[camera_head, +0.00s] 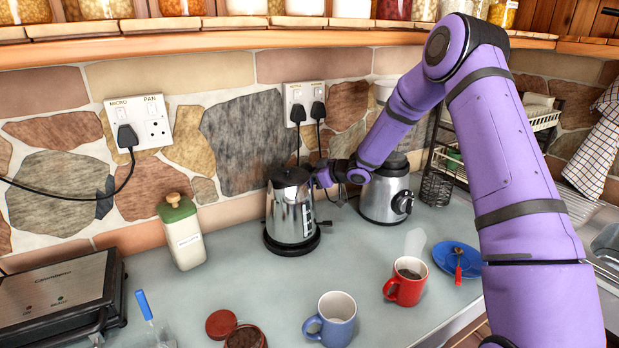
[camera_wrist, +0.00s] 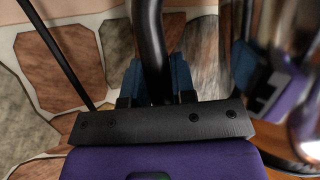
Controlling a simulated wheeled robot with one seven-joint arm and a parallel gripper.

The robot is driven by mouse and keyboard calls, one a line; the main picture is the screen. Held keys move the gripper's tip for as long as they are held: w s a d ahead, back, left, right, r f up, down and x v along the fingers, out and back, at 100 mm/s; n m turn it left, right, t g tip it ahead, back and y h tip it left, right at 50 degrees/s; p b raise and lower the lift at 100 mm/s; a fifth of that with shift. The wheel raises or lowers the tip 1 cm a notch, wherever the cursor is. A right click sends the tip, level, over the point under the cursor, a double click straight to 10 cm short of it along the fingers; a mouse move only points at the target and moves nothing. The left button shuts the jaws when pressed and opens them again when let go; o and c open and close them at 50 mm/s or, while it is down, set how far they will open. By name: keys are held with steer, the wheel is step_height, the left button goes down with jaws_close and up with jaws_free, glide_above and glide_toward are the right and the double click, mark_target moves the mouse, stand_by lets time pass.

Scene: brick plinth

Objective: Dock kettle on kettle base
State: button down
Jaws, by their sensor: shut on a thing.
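The silver kettle (camera_head: 287,212) with a black lid stands upright near the stone wall at the middle of the counter. The black kettle base (camera_head: 293,249) shows as a dark disc directly under it. I cannot tell whether the kettle is fully seated or slightly above it. My gripper (camera_head: 324,176) comes in from the right and is shut on the kettle's black handle. In the wrist view, the blue finger pads of my gripper (camera_wrist: 155,80) sit on both sides of the dark handle (camera_wrist: 150,35). The kettle's shiny body (camera_wrist: 302,115) fills the right edge there.
A blender-like steel appliance (camera_head: 384,196) stands close right of the kettle. A cream bottle (camera_head: 184,240) is to the left. A blue mug (camera_head: 337,318), red mug (camera_head: 405,288) and blue plate (camera_head: 446,258) are in front. Two plugs with cords (camera_head: 298,113) are in the wall socket behind.

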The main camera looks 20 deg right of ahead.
steer(key=shift+f, duration=0.5)
stand_by(0.9)
steer(key=c, duration=1.2)
jaws_free()
steer(key=shift+f, duration=0.1)
steer(key=shift+s+d, duration=0.1)
steer(key=shift+v, duration=5.4)
